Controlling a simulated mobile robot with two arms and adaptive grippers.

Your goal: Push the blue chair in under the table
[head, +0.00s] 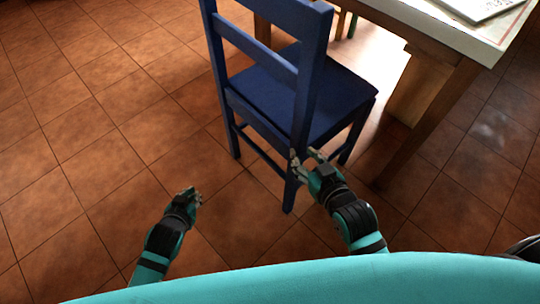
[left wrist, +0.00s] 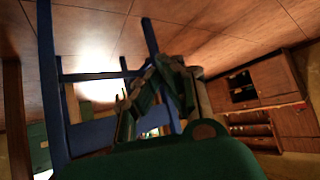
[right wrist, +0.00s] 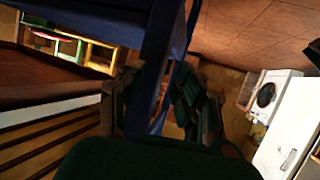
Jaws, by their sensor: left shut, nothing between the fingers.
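The blue chair (head: 310,100) stands upright on the tiled floor, its backrest towards me and its seat beside the table (head: 440,32). The table has a pale top and brown wooden legs. My right gripper (head: 304,154) is at the chair's right rear post, below seat height. In the right wrist view its fingers (right wrist: 155,100) are spread, with the blue post (right wrist: 160,45) between them; contact is unclear. My left gripper (head: 192,194) is shut and empty, in front of the chair's left side and apart from it. The chair also shows in the left wrist view (left wrist: 92,135).
An open book or sheet (head: 478,8) lies on the table. A brown table leg (head: 425,125) stands right of the chair. The tiled floor on the left (head: 90,120) is clear. A white appliance (right wrist: 278,95) and wooden cabinets (left wrist: 262,85) show farther off.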

